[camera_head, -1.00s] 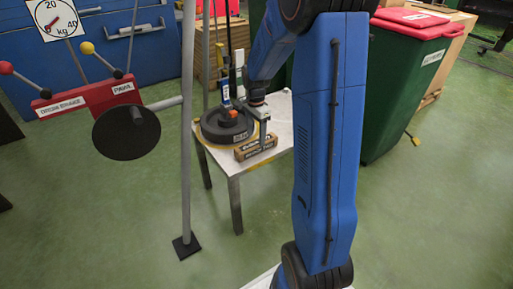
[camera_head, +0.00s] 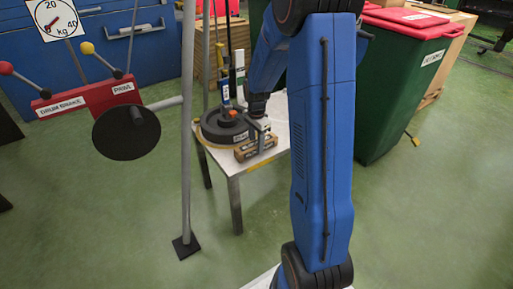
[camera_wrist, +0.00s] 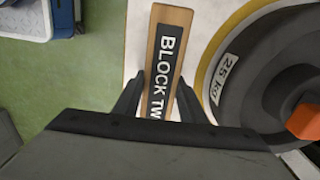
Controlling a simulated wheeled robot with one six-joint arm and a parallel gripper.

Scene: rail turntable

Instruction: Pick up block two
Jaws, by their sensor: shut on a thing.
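Block two (camera_wrist: 166,60) is a wooden block with a black label reading "BLOCK TW" in the wrist view, the rest hidden by my gripper. It also shows in the head view (camera_head: 243,154) near the front edge of the small white table (camera_head: 272,143). My gripper (camera_wrist: 160,92) has one finger on each long side of the block and is shut on it. In the head view my gripper (camera_head: 262,138) reaches down to the block from above. I cannot tell whether the block is clear of the tabletop.
A dark round weight (camera_head: 218,130), marked 25 kg in the wrist view (camera_wrist: 270,75), stands right beside the block. A grey pole (camera_head: 186,130) and a red lever box (camera_head: 85,98) are to the left. A green bin (camera_head: 400,85) stands right of the table.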

